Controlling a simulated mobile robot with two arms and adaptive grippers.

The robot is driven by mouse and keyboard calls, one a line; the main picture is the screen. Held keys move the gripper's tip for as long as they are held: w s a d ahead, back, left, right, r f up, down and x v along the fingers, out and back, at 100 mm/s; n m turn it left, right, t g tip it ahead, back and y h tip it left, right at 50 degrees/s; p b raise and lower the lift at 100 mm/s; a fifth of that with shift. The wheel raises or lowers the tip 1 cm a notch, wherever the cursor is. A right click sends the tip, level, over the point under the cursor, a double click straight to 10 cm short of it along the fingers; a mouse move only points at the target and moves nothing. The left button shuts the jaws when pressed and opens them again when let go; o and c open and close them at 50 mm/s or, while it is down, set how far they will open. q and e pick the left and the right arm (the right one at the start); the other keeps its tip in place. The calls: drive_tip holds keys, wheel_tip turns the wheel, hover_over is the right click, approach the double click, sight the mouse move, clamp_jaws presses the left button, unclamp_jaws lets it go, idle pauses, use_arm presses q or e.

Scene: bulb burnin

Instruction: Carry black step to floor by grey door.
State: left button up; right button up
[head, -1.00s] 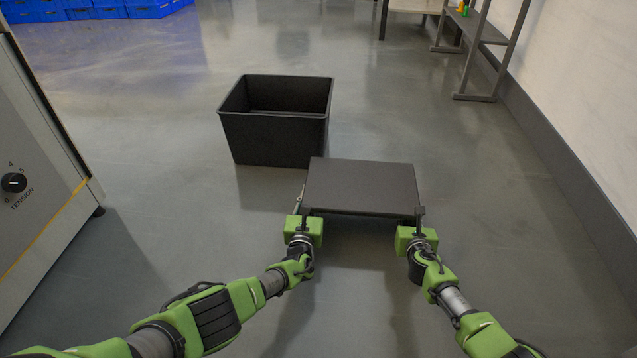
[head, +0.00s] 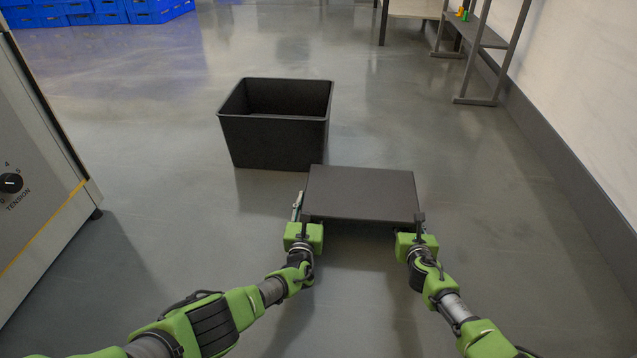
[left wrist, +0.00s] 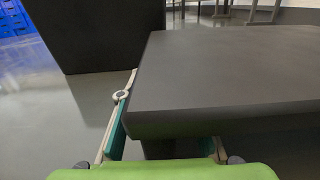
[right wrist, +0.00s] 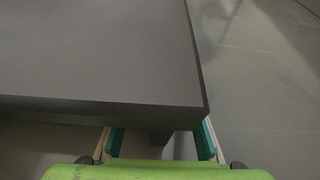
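The black step (head: 362,192) is in front of me in the head view, its flat top facing up and roughly level. My left gripper (head: 304,222) is at its near left corner and my right gripper (head: 418,224) at its near right corner. Both appear shut on the step, with fingers reaching under the top's edge. In the left wrist view the step's top (left wrist: 225,75) fills the right side; in the right wrist view it (right wrist: 95,55) fills the upper left. The fingertips and legs are mostly hidden beneath it. No grey door is recognisable.
A black open bin (head: 275,140) stands on the floor just beyond the step, to its left. A grey machine (head: 40,180) with a tension dial is at the left. A grey rack (head: 480,35) stands by the right wall. Blue crates (head: 95,12) are far left. The floor right of the step is clear.

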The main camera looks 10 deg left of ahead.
sight(413, 231)
use_arm(q)
drive_tip(key=shift+s+f, duration=0.2)
drive_tip(key=shift+s, duration=0.3)
drive_tip(key=shift+s+r, duration=0.15)
drive_tip(key=shift+s, duration=0.8)
drive_tip(key=s, duration=0.8)
drive_tip(key=shift+s+d, duration=0.35)
drive_tip(key=shift+s, duration=0.05)
use_arm(e)
drive_tip(key=shift+s+d+r, duration=0.2)
drive_tip(key=shift+s+r, duration=0.15)
drive_tip(key=shift+s, duration=0.3)
drive_tip(key=shift+v, duration=5.3)
drive_tip(key=shift+a, duration=0.1)
use_arm(q)
drive_tip(key=shift+s+a+r+p, duration=0.1)
drive_tip(key=shift+s+a+p, duration=0.45)
drive_tip(key=shift+s+a, duration=0.4)
use_arm(e)
drive_tip(key=shift+r, duration=0.45)
use_arm(q)
drive_tip(key=shift+s+a+p, duration=0.55)
drive_tip(key=shift+s+a, duration=0.85)
drive_tip(key=shift+s, duration=0.2)
use_arm(e)
drive_tip(key=shift+r, duration=0.55)
